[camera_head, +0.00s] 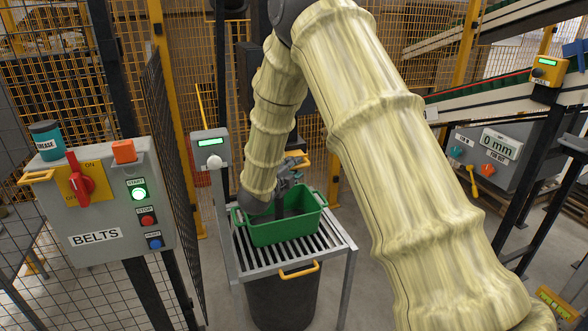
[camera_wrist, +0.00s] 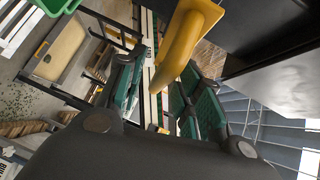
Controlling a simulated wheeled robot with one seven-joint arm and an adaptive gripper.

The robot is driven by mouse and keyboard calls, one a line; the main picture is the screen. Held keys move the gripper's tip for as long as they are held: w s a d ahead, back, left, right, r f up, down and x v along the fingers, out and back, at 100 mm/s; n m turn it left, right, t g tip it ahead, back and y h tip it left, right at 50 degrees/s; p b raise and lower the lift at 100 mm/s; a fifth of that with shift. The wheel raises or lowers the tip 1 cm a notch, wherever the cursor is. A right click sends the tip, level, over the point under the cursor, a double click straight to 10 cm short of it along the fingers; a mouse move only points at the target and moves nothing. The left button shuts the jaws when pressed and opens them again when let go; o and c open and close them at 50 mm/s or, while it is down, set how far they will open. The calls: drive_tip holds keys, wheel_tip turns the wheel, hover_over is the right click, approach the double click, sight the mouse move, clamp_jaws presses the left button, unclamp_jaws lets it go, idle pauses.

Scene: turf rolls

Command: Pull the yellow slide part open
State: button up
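A yellow curved handle-like part (camera_wrist: 185,48) fills the upper middle of the wrist view, close to my gripper (camera_wrist: 155,95). In the head view a small yellow part (camera_head: 303,161) shows beside my gripper (camera_head: 284,196), above the green crate. Whether both views show the same part I cannot tell. My arm and the crate hide part of the gripper.
The green crate (camera_head: 257,236) stands on a slatted stand with a yellow handle (camera_head: 299,271) in front. A BELTS control box (camera_head: 95,238) is at left. A PULL box (camera_head: 548,70) and a 0 mm panel (camera_head: 499,145) are at right. Yellow mesh fencing stands behind.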

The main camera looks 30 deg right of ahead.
drive_tip(key=v, duration=1.1)
drive_tip(key=shift+a, duration=0.2)
drive_tip(key=shift+s, duration=0.1)
